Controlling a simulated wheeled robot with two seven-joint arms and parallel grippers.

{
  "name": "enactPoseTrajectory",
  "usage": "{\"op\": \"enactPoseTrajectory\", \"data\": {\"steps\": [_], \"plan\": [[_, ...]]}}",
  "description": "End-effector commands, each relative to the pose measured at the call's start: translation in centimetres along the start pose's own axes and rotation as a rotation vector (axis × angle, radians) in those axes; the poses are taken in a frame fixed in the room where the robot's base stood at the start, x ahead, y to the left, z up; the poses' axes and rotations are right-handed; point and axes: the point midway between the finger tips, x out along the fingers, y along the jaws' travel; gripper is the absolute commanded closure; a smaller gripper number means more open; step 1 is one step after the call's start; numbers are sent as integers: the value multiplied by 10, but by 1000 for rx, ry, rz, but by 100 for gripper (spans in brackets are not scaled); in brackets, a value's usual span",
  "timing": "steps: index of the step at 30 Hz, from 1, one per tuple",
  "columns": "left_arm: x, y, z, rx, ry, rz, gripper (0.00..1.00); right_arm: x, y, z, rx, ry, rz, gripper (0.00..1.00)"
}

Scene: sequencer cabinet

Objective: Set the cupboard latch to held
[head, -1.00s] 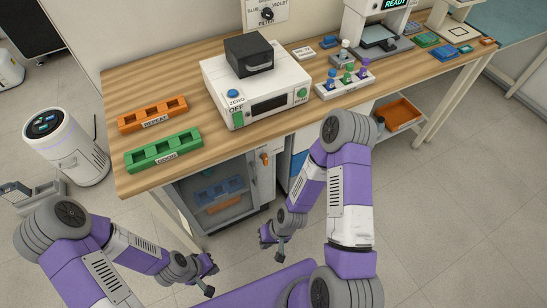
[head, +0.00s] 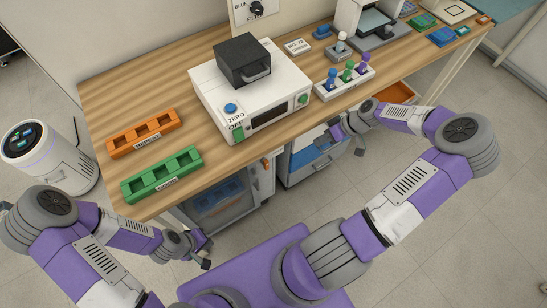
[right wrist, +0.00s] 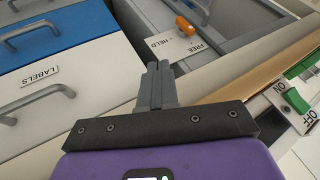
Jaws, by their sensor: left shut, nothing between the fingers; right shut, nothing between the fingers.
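The cupboard latch is an orange lever (right wrist: 186,26) at the top of the right wrist view, beside a white plate (right wrist: 178,46) marked HELD and FREE. I cannot tell for certain which mark it points to. In the head view the latch (head: 266,163) shows small at the upper right of the glass-fronted cupboard (head: 225,200) under the bench. My right gripper (head: 323,139) is shut and empty in front of the drawers, right of the latch and apart from it. Its closed fingers (right wrist: 155,75) show in the right wrist view. My left gripper (head: 208,254) is shut and empty, low in front of the cupboard.
Blue and white drawers (head: 312,158) with bar handles stand right of the cupboard; one is marked LABELS. The wooden bench (head: 105,90) overhangs them. A white device (head: 205,85) with a green switch (head: 238,133) sits near its front edge. An orange drawer (head: 398,93) stands out further right.

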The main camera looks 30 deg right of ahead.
Motion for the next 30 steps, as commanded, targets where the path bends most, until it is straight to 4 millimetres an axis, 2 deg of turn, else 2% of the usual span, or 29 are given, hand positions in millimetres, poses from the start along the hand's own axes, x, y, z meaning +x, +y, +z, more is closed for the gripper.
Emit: {"op": "enactPoseTrajectory", "data": {"steps": [9,14,17,30], "plan": [[0,0,0,0,-1,0,100,-1,1,0,-2,0,1,100],[3,-1,0,0,0,0,100,8,1,1,-4,-1,-1,100],[8,-3,0,0,0,0,100,24,0,1,-4,-1,-3,100],[37,-14,-2,0,0,0,100,120,0,1,-4,-1,-3,100]]}}
